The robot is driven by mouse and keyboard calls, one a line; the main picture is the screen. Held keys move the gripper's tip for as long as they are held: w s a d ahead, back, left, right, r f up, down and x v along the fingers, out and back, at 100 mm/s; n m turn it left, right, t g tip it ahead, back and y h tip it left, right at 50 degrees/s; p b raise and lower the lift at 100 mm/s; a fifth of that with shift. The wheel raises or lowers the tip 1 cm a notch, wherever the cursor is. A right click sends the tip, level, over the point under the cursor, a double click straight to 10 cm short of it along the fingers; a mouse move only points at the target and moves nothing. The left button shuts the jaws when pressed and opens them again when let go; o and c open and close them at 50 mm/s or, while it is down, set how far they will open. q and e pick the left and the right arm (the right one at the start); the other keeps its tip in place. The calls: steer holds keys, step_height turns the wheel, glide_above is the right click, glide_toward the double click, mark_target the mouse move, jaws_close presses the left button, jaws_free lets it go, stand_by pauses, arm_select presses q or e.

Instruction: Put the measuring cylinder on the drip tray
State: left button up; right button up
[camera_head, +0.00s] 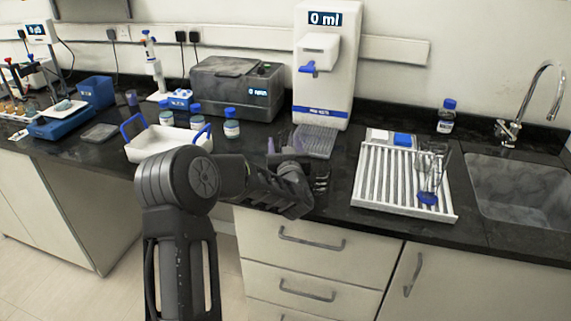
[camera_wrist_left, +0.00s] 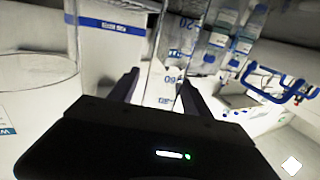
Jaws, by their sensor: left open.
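A clear measuring cylinder with blue graduations (camera_wrist_left: 178,48) stands out in the left wrist view, between the two fingers of my left gripper (camera_wrist_left: 160,88). The fingers are apart, and I cannot tell whether either touches the glass. In the head view my left gripper (camera_head: 305,178) is low over the counter's front, just before the grey ribbed drip tray (camera_head: 315,143) under the water dispenser. My arm and hand hide part of that area, so the cylinder's foot is not clear there. My right gripper is not in view.
The white dispenser (camera_head: 325,75) stands behind the tray. A white draining rack (camera_head: 380,185) with glassware (camera_head: 432,170) is to the right, before the sink (camera_head: 520,190). Blue-capped bottles (camera_head: 231,124) and a blue-handled crate (camera_head: 160,143) are to the left.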

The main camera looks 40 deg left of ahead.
arm_select(q)
steer(key=shift+c, duration=0.5)
jaws_close()
stand_by(0.3)
